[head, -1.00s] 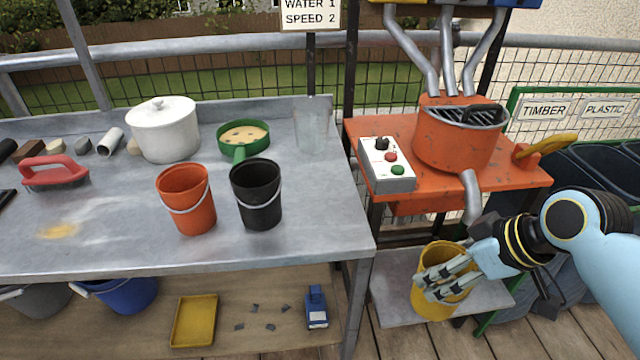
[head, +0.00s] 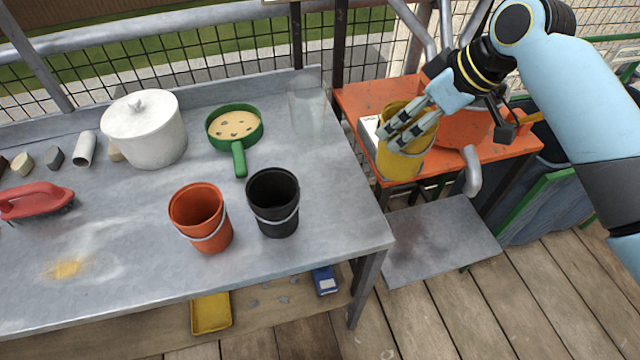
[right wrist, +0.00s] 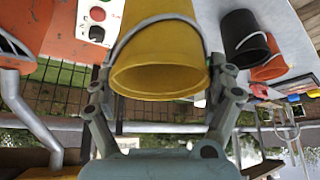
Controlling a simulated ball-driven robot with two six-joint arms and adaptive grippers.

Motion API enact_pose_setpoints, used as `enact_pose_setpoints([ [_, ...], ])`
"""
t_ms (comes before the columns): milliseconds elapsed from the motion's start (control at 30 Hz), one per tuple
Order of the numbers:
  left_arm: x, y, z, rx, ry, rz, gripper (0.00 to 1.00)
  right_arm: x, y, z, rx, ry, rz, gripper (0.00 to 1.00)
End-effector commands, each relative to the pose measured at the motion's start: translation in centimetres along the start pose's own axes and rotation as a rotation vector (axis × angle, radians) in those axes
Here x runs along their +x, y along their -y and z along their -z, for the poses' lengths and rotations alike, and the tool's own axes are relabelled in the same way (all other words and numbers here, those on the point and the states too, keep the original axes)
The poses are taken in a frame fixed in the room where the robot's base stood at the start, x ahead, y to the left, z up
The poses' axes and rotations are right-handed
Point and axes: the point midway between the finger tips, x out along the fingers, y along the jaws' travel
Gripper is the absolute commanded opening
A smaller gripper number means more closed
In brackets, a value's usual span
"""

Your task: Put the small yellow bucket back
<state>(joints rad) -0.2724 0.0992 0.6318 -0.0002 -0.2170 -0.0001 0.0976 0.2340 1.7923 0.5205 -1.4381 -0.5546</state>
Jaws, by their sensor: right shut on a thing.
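The small yellow bucket (head: 402,160) is in my right gripper (head: 412,122), held up in front of the orange machine stand. In the right wrist view the yellow bucket (right wrist: 160,60) sits between the two fingers of the right gripper (right wrist: 160,88), with its grey handle across it. An orange bucket (head: 202,220) and a black bucket (head: 273,205) stand side by side on the grey metal table (head: 330,225). My left gripper is not in view.
A green sieve (head: 236,128), a white lidded pot (head: 145,130) and a clear vessel (head: 306,108) stand at the table's back. The low grey shelf (head: 440,240) under the machine is empty. Table space right of the black bucket is clear.

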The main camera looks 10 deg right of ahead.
Motion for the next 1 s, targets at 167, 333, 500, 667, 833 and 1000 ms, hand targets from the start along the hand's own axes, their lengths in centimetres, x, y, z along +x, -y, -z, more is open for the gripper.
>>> enact_pose_setpoints([
  [167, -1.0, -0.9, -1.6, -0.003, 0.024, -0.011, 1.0, 2.7, 3.1, 1.0, 0.005, -0.004, 0.009, 0.3],
  [333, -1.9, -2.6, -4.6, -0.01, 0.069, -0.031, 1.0, 6.0, 6.3, 1.9, 0.003, -0.002, 0.008, 0.3],
  [500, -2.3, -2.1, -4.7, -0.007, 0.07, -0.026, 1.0, 8.3, 8.4, 2.5, 0.001, -0.003, 0.003, 0.3],
  [667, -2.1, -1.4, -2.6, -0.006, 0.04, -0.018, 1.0, 9.3, 9.1, 2.5, 0.0, -0.002, 0.001, 0.3],
  [833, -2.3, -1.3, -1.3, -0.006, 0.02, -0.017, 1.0, 11.5, 9.0, 1.1, -0.001, 0.002, 0.001, 0.3],
  [1000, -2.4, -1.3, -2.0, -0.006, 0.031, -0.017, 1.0, 12.5, 9.0, 0.6, 0.0, -0.002, -0.001, 0.3],
])
